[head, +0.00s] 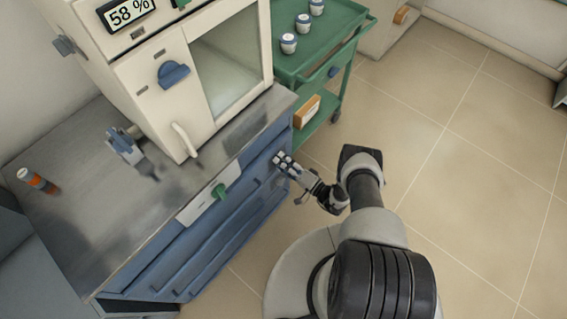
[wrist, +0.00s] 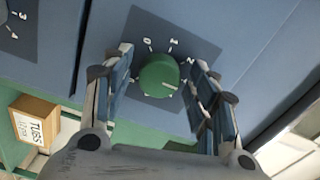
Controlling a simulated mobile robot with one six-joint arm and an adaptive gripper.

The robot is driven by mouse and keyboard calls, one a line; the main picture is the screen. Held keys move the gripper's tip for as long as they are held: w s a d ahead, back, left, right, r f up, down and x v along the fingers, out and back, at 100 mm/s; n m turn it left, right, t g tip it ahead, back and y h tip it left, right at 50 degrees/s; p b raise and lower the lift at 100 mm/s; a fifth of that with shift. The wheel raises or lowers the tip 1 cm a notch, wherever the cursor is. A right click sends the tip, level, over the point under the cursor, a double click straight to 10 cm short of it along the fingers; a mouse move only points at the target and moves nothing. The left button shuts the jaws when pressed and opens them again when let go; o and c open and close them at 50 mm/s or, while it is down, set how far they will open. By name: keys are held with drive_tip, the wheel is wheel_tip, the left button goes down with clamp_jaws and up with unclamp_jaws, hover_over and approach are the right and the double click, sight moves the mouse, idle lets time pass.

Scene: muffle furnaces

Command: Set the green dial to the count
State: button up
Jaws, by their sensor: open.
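The green dial (wrist: 158,76) is on a dark grey plate on a blue front in the wrist view. White figures, a 0 and others, run around its upper and right side; my right finger hides some. A pale mark shows on its lower right edge. My gripper (wrist: 158,88) is open, one finger on each side of the dial; I cannot tell if either touches. In the head view my gripper (head: 281,160) is at the right end of the blue cabinet front and this dial is hidden. Three small white-and-blue tubs (head: 289,43) stand on the green cart (head: 322,62).
A white oven (head: 135,75) reading 58 % stands on the grey bench (head: 60,225). A green knob (head: 219,191) is on a white panel left of my gripper. A box marked TUBS (wrist: 37,120) is on the cart's lower shelf.

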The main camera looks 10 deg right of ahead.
idle(0.3)
drive_tip(key=v, duration=1.2)
